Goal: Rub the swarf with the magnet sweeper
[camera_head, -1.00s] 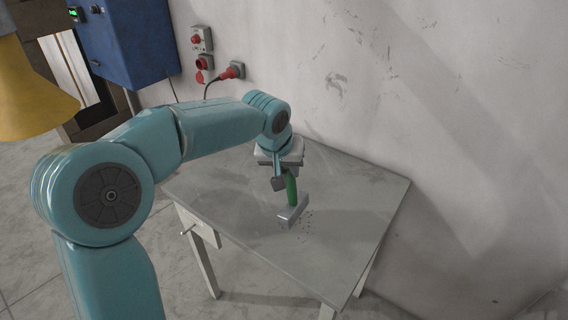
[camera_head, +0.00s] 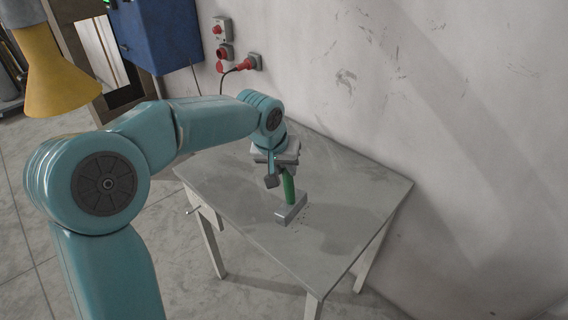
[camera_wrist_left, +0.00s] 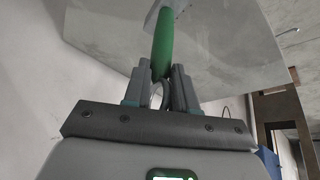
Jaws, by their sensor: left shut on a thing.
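The magnet sweeper has a green handle (camera_head: 289,186) and a grey block-shaped head (camera_head: 291,213). My left gripper (camera_head: 280,180) is shut on the upper part of the handle. The left wrist view also shows the green handle (camera_wrist_left: 163,42) between the fingers (camera_wrist_left: 160,82). The handle stands nearly upright, with the head low at the table top; I cannot tell whether it touches. A few tiny dark specks of swarf (camera_head: 307,214) show just right of the head. The head may hide others. My right gripper is out of view.
The grey table (camera_head: 350,215) is otherwise clear, with a small crank handle (camera_head: 190,211) at its left side. A scuffed wall (camera_head: 450,100) stands behind it. Red sockets (camera_head: 225,51) and a blue cabinet (camera_head: 157,35) are at the back left. A yellow cone-shaped thing (camera_head: 58,75) is at upper left.

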